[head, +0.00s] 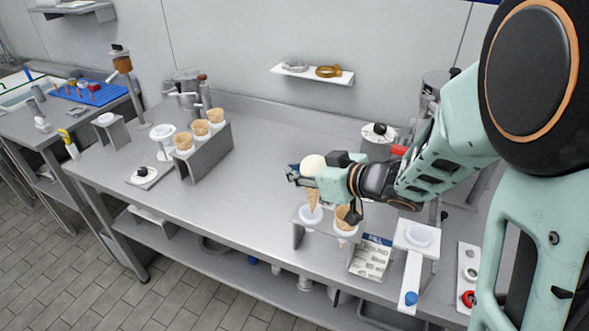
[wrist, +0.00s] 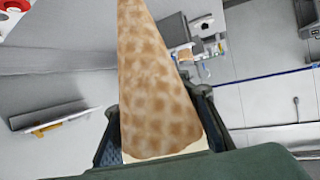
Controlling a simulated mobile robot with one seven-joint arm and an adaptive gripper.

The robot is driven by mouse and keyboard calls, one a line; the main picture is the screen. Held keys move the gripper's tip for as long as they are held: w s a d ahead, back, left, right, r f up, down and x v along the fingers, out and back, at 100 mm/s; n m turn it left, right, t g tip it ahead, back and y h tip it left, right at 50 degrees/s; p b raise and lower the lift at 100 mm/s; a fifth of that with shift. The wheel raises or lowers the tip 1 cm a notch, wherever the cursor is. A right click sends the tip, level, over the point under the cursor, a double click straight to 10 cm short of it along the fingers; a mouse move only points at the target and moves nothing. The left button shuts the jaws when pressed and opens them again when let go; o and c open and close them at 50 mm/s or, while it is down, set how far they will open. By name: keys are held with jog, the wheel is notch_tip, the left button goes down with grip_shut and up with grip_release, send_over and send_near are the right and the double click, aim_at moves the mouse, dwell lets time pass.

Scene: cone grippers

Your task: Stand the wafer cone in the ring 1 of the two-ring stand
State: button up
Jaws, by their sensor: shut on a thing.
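The wafer cone (head: 313,199) is held by my gripper (head: 302,178), point down, with a round pale scoop (head: 313,163) at its top. The two-ring stand (head: 299,234) is a grey bracket near the table's front edge. The cone's tip appears at the opening of its left ring (head: 310,215); I cannot tell how deep it sits or whether it touches. The right ring (head: 343,230) holds another cone (head: 346,217), partly hidden by my gripper. In the wrist view the held cone (wrist: 158,85) fills the space between my fingers, its wide end nearest the camera.
A grey stand with several cones (head: 208,150) is at the left. A label card (head: 371,258) and a white holder (head: 416,240) are right of the ring stand. A wall shelf (head: 312,75) hangs behind. The table middle (head: 250,190) is clear.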

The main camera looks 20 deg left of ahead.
jog(key=shift+f, duration=0.15)
notch_tip(320, 180, down, 8)
jog(key=b, duration=0.6)
jog(key=o, duration=1)
dwell(1.2)
jog(key=v, duration=1.2)
